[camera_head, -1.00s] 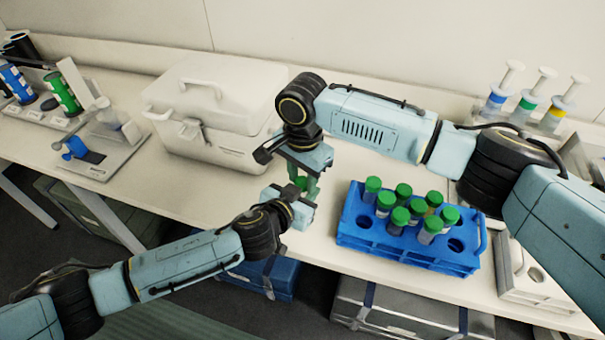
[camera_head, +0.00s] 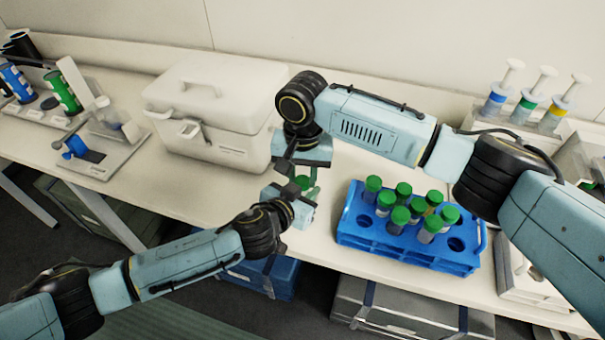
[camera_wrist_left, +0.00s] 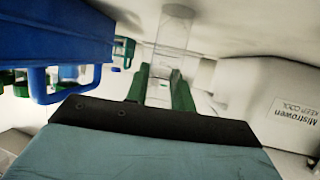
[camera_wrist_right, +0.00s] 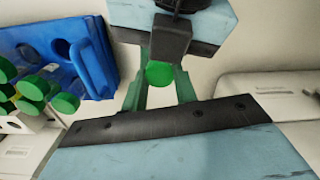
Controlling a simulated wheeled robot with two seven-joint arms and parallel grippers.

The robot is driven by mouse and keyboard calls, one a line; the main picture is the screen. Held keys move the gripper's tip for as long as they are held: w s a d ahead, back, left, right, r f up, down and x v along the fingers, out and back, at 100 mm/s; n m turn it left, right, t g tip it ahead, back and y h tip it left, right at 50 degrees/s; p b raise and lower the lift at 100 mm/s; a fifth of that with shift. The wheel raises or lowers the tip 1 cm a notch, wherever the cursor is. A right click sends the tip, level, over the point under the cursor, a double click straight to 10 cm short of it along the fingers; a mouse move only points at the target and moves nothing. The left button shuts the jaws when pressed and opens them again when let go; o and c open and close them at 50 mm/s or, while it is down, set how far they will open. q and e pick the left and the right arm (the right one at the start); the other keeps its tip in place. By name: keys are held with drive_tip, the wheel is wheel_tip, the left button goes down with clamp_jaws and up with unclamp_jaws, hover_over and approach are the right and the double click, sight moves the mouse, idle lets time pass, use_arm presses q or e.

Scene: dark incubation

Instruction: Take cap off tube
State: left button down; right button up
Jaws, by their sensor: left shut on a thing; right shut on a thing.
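My right gripper (camera_head: 308,178) points down above my left gripper (camera_head: 308,194), in front of the white cooler box. In the right wrist view, the green cap (camera_wrist_right: 159,73) sits between the green fingers of my right gripper (camera_wrist_right: 161,86), which is shut on it. In the left wrist view, a clear tube (camera_wrist_left: 174,35) stands between the green fingers of my left gripper (camera_wrist_left: 161,88), which is shut on it. The cap does not show in the left wrist view. I cannot tell whether cap and tube still touch.
A blue rack (camera_head: 380,245) with several green-capped tubes stands close on the right. A white cooler box (camera_head: 215,105) stands behind to the left. Syringes (camera_head: 525,95) stand at the back right. The table's front edge runs beneath my left gripper.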

drive_tip(key=o, duration=1.1)
wheel_tip(320, 180, up, 4)
drive_tip(key=shift+r, duration=0.2)
drive_tip(key=shift+r+m, duration=0.45)
drive_tip(key=shift+m, duration=0.15)
drive_tip(key=shift+c, duration=0.3)
wheel_tip(320, 180, up, 2)
drive_tip(key=m, duration=0.5)
drive_tip(key=shift+r, duration=0.25)
drive_tip(key=shift+f, duration=3.95)
